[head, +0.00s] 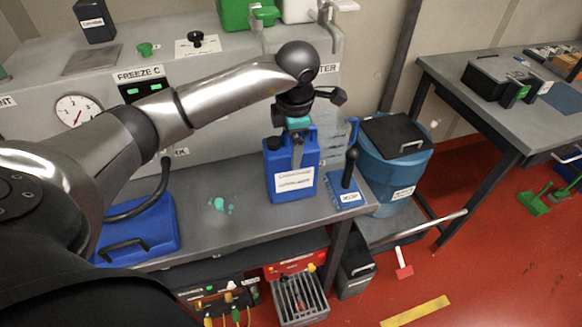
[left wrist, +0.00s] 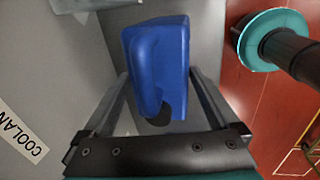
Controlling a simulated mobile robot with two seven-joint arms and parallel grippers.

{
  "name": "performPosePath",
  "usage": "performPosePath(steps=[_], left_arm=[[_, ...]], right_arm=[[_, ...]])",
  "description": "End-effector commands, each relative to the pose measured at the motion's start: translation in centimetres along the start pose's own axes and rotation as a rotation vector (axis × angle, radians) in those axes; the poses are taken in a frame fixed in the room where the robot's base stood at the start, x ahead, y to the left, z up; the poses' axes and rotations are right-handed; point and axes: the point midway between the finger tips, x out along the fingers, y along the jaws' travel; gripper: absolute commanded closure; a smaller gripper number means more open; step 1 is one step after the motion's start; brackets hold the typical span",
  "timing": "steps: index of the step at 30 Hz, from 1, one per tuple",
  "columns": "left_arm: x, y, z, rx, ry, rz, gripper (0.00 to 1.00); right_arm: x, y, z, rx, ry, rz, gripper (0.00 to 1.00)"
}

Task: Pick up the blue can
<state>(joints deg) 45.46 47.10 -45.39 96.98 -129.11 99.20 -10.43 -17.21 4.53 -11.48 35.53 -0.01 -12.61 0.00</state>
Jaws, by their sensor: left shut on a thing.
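The blue can (head: 292,182) has a white label and stands upright at the bench's right part. In the head view it seems to rest on the bench, but I cannot tell whether a small gap lies under it. My left gripper (head: 297,152) reaches down over its top from above and is shut on it. In the left wrist view the can (left wrist: 158,65) sits between the two fingers (left wrist: 158,100), its dark cap toward the palm. The fingers hide part of the can in the head view. My right gripper is not in view.
A smaller blue item with a black handle (head: 346,190) stands close right of the can. A blue bin with a black lid (head: 395,165) is beyond the bench's right end. A blue case (head: 140,228) lies at the bench's left. Bench surface (head: 235,185) left of the can is mostly free.

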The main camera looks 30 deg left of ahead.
Motion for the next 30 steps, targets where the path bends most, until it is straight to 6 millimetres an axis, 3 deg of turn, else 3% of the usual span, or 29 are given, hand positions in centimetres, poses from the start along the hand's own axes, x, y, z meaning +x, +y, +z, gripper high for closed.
performPosePath(steps=[2, 13, 21, 23, 30], left_arm=[[0.0, -0.1, 0.0, 0.001, 0.0, -0.001, 0.52], [0.0, -0.1, 0.0, 0.001, 0.0, -0.002, 0.93], [-0.4, 0.2, 0.2, -0.002, -0.007, 0.006, 0.95], [-0.8, 0.3, 0.2, -0.002, -0.008, 0.006, 1.0], [-4.2, 1.1, 0.2, -0.002, -0.011, 0.01, 1.0]], right_arm=[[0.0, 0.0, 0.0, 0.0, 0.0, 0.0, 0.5], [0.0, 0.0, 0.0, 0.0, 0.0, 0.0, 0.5], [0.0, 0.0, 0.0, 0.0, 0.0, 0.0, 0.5], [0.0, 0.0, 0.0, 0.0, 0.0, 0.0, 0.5], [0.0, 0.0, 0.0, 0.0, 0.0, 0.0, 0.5]])
